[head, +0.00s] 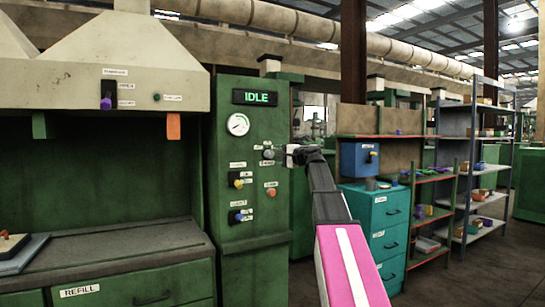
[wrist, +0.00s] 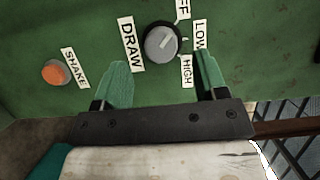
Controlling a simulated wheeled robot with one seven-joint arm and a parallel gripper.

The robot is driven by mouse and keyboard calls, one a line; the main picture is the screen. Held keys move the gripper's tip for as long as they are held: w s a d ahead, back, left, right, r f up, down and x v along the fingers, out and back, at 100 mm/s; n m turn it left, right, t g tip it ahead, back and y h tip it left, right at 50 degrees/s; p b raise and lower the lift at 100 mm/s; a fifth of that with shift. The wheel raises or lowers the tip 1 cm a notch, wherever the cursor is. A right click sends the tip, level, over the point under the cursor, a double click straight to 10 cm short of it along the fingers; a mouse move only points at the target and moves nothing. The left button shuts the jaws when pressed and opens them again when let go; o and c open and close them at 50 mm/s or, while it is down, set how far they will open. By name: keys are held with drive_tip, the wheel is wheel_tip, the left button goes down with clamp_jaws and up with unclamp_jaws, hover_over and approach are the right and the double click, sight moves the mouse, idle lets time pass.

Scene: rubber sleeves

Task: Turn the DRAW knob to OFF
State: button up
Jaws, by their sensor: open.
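The DRAW knob (wrist: 160,44) is a round grey knob on a green panel, with OFF, LOW and HIGH labels beside it. Its white mark seems to point toward LOW. In the head view the knob (head: 268,154) is on the right side of the green cabinet front. My gripper (wrist: 163,68) is open, with one green finger either side of the knob's line and the knob just beyond the tips. No contact shows. The right finger partly covers the LOW label. In the head view my gripper (head: 287,155) is right of the knob, close to the panel.
An orange SHAKE button (wrist: 55,72) is near the knob; it also shows in the head view (head: 271,192). Yellow-and-blue controls (head: 238,183) sit left of it. A teal drawer unit (head: 378,225) stands right.

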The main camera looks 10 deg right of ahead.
drive_tip(key=v, duration=0.6)
drive_tip(key=s+a+f+n+g+h, duration=0.1)
drive_tip(key=s+a+f+g+h, duration=0.1)
drive_tip(key=f, duration=1)
drive_tip(key=s+a+f+n+g+h, duration=0.1)
drive_tip(key=s+a+f+g, duration=0.1)
drive_tip(key=f, duration=1)
drive_tip(key=s+a+f+n+g+h, duration=0.2)
drive_tip(key=a+f, duration=0.1)
drive_tip(key=f, duration=0.9)
drive_tip(key=s+f+n+g+h, duration=0.3)
drive_tip(key=s+f, duration=0.8)
drive_tip(key=f, duration=0.3)
drive_tip(key=s+f+n+g+h, duration=0.2)
drive_tip(key=s+f+g+h, duration=0.1)
drive_tip(key=s+f, duration=0.9)
wheel_tip(320, 180, down, 3)
drive_tip(key=shift+r+n+g+h, duration=0.15)
drive_tip(key=shift+n+g+h, duration=0.25)
drive_tip(key=shift+g, duration=0.4)
